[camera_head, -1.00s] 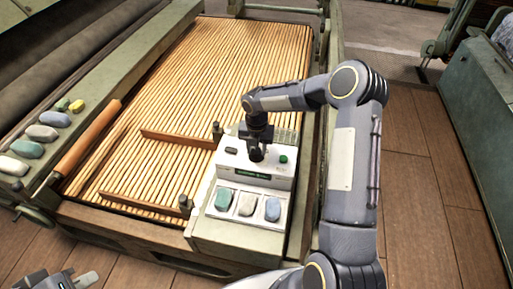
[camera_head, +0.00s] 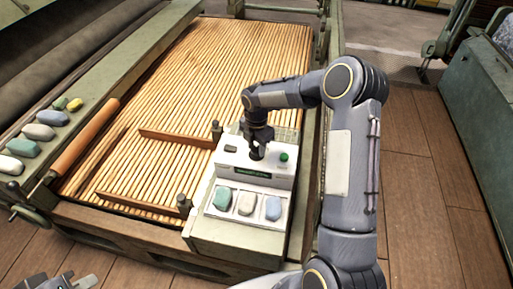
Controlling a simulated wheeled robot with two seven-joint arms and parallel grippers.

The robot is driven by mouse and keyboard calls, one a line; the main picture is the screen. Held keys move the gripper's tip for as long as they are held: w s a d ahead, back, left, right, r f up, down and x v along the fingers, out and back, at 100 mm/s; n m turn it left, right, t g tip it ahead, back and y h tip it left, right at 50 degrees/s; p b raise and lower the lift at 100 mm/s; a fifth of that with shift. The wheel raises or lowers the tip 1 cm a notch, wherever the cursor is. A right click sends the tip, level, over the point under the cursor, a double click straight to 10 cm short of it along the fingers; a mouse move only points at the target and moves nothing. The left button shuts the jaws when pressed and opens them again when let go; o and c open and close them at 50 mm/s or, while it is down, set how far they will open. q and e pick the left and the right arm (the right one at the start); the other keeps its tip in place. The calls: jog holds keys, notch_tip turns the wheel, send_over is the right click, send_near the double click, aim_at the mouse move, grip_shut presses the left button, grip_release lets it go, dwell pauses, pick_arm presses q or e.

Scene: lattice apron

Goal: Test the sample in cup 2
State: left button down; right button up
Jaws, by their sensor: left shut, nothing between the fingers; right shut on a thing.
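A pale tester box (camera_head: 231,171) with a small dark green display (camera_head: 252,173) stands at the front right of the slatted bed. On its front tray (camera_head: 235,212) are three pieces in a row: teal (camera_head: 222,198), pale grey (camera_head: 246,204) and light blue (camera_head: 273,208). No cup numbers are legible. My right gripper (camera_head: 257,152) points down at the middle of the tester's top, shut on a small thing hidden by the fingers. A green button (camera_head: 284,157) is to its right. My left gripper (camera_head: 68,281) is shut and empty at the bottom left edge, partly cut off.
Several coloured stones (camera_head: 39,131) lie on the left rail. A brown roller (camera_head: 86,138) slants beside them. Wooden strips (camera_head: 176,138) and dark posts (camera_head: 183,205) stand on the slatted bed (camera_head: 225,70). A green machine (camera_head: 483,110) is at the right; the plank floor between is clear.

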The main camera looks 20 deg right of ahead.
aim_at(257, 148)
jog(key=shift+m+b, duration=0.35)
jog(key=shift+m, duration=0.85)
jog(key=o, duration=1)
jog(key=shift+r, duration=3.95)
